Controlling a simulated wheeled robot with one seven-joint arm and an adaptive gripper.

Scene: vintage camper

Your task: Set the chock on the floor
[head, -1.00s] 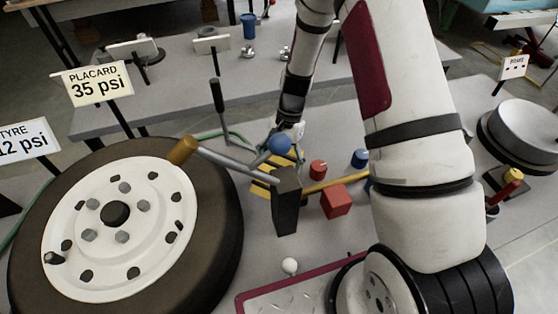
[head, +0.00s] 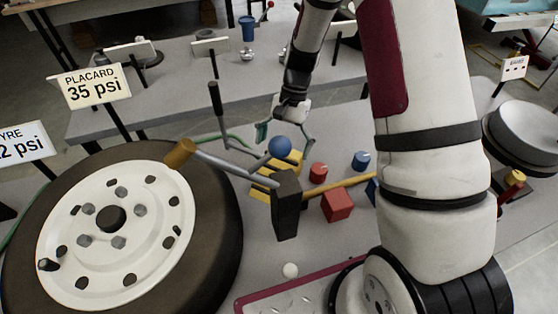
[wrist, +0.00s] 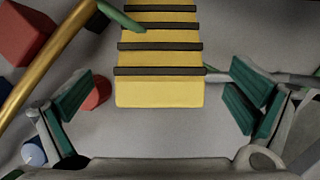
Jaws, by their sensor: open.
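My gripper (head: 285,132) is open and empty, just above and behind the chock in the head view. In the wrist view its green-padded fingers (wrist: 160,105) are spread wide on either side of the chock's near end, with gaps on both sides. Contact with the chock does not show.
A yellow rod (head: 338,185), red cube (head: 336,205), red cylinder (head: 318,171) and blue cylinder (head: 361,160) lie to the right. A large wheel (head: 215,235) fills the left.

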